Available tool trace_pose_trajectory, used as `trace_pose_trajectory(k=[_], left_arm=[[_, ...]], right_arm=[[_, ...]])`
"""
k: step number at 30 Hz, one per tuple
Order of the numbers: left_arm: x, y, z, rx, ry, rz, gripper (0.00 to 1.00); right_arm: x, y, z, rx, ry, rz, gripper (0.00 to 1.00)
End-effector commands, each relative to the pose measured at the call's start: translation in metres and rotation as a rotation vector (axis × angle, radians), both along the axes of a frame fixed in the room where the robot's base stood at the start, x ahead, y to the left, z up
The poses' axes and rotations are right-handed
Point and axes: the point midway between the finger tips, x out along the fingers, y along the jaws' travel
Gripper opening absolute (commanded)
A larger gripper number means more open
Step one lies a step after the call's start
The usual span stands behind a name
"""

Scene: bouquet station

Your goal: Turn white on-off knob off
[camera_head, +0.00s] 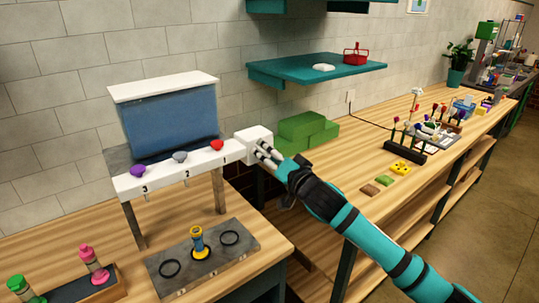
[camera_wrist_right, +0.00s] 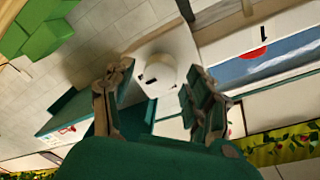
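The white on-off knob (camera_wrist_right: 162,72) is a round white piece with a short black mark on its face, in the middle of the right wrist view. It sits on a white box (camera_head: 249,134) at the right end of the numbered white bar in the head view, where my gripper hides its face. My right gripper (camera_head: 264,150) is at the front of this box. In the wrist view its two fingers (camera_wrist_right: 160,82) are spread, one to each side of the knob, with visible gaps. I cannot tell how deep the fingertips reach. My left gripper is not in view.
The white bar (camera_head: 172,176) carries purple (camera_head: 138,171), grey (camera_head: 180,156) and red (camera_head: 217,145) knobs. A grey plate (camera_head: 205,262) with rings and a yellow-blue piece (camera_head: 198,240) lies below. Green blocks (camera_head: 303,130) stand behind my right arm. A teal shelf (camera_head: 315,69) hangs above.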

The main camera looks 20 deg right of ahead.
Motion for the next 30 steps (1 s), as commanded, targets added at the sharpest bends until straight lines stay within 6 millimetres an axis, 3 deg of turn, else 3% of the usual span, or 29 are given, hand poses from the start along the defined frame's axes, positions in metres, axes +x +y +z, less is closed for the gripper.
trace_pose_trajectory(k=[2,11,20,30], left_arm=[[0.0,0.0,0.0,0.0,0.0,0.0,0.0],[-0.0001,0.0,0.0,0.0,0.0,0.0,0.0],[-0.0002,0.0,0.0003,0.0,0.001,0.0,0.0],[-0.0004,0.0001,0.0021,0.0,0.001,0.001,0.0]], right_arm=[[-0.0002,-0.0002,-0.0001,0.0,0.0,0.0,0.42],[-0.0002,-0.0004,-0.0002,0.0,0.001,-0.001,0.03],[-0.0002,-0.0003,-0.0006,-0.033,-0.011,-0.001,0.03],[-0.0001,0.0,-0.0006,-0.236,-0.084,0.0,0.03]])
